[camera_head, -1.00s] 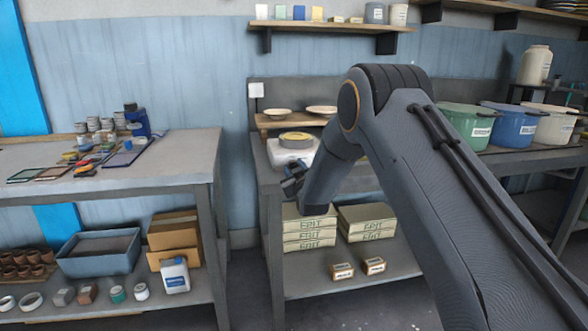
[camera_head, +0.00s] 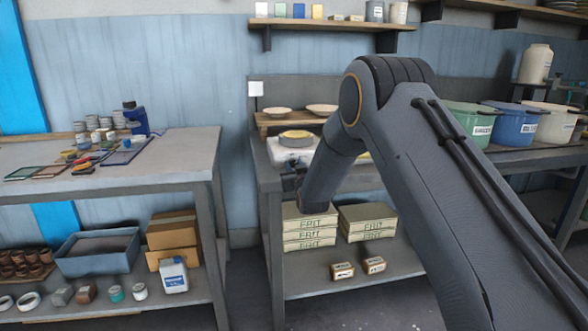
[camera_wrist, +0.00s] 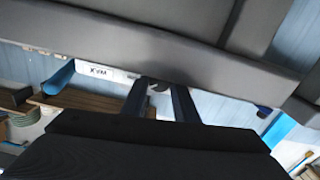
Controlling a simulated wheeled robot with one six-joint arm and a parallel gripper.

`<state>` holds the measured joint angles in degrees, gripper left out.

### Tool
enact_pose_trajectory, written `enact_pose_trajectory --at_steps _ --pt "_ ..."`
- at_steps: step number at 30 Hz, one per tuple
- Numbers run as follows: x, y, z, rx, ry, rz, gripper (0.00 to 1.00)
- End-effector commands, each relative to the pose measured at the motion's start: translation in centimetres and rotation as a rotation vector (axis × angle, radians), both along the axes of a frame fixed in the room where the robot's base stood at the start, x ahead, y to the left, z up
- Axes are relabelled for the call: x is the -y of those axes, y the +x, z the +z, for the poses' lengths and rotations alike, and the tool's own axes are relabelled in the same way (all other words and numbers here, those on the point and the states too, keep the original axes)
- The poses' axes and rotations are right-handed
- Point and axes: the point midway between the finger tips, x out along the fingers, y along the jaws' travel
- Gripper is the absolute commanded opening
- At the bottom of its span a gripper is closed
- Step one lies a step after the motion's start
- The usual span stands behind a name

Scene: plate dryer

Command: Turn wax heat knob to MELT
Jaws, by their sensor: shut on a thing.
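The wax unit (camera_head: 285,155) is a white body with a grey and yellow round top, on the middle bench in the head view. Its white face with an upside-down WAX label (camera_wrist: 97,71) shows in the wrist view. A small dark knob (camera_wrist: 157,85) shows right of the label, between the fingertips. My gripper (camera_wrist: 160,90) is shut on the knob. In the head view my gripper (camera_head: 291,184) is low in front of the unit, and my arm hides part of the bench. The knob is hidden there, and its pointer and the MELT mark cannot be read.
Two shallow bowls (camera_head: 277,113) stand on a raised board behind the unit. Green, blue and cream bins (camera_head: 515,128) are on the bench to the right. A left table (camera_head: 185,150) holds tools, with a floor gap between.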

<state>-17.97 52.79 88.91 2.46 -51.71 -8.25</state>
Motion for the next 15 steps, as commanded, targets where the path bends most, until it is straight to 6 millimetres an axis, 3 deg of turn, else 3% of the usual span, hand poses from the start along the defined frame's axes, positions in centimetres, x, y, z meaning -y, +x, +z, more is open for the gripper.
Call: enact_pose_trajectory --at_steps 15 --pt "-0.03 0.01 -0.05 -0.108 0.379 0.001 0.04"
